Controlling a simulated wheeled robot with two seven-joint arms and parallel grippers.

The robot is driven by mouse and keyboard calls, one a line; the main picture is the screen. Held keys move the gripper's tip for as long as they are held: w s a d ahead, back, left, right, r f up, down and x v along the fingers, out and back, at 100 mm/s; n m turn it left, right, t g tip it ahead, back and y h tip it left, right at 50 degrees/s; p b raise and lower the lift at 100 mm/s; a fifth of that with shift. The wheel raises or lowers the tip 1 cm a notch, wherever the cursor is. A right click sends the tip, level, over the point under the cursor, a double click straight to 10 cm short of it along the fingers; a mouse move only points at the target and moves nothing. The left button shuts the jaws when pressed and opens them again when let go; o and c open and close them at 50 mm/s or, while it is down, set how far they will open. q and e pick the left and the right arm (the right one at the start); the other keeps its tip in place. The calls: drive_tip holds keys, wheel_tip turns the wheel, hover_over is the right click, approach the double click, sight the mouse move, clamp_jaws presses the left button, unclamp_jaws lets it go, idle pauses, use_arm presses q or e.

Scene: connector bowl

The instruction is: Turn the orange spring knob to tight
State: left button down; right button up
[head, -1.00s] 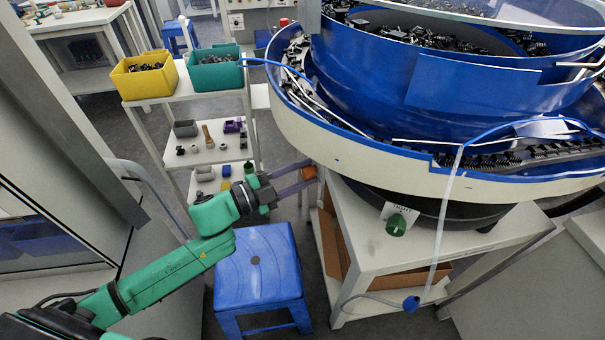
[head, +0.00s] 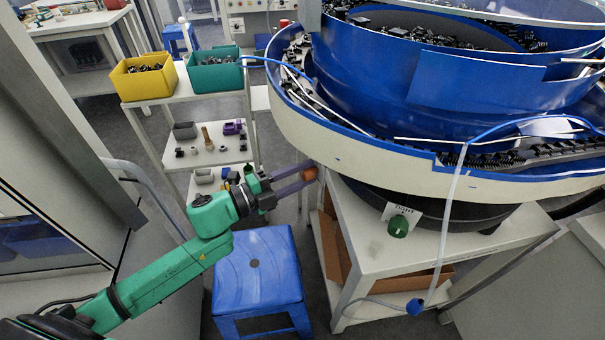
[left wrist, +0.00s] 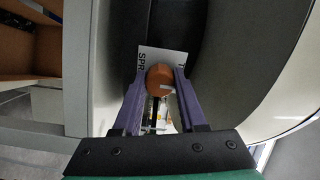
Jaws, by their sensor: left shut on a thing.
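The orange spring knob (head: 309,174) sits low on the side of the blue bowl feeder, beneath its cream rim. In the left wrist view the knob (left wrist: 160,78) shows between my fingertips, in front of a white label with partly hidden lettering (left wrist: 150,54). A dark mark shows on the knob's face. My left gripper (head: 306,175) reaches in from the left and is shut on the knob, a purple finger on each side. The tight mark cannot be read. My right gripper is not in view.
The feeder's cream rim (head: 375,160) overhangs the knob. A green knob (head: 398,226) with its own label is on the feeder base to the right. A blue stool (head: 258,270) stands below my left arm. A shelf with yellow (head: 145,78) and teal bins (head: 214,70) stands behind.

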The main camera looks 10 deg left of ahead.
use_arm(q)
drive_tip(key=shift+c, duration=2.3)
unclamp_jaws()
drive_tip(key=v, duration=1.4)
drive_tip(key=shift+s+a, duration=0.2)
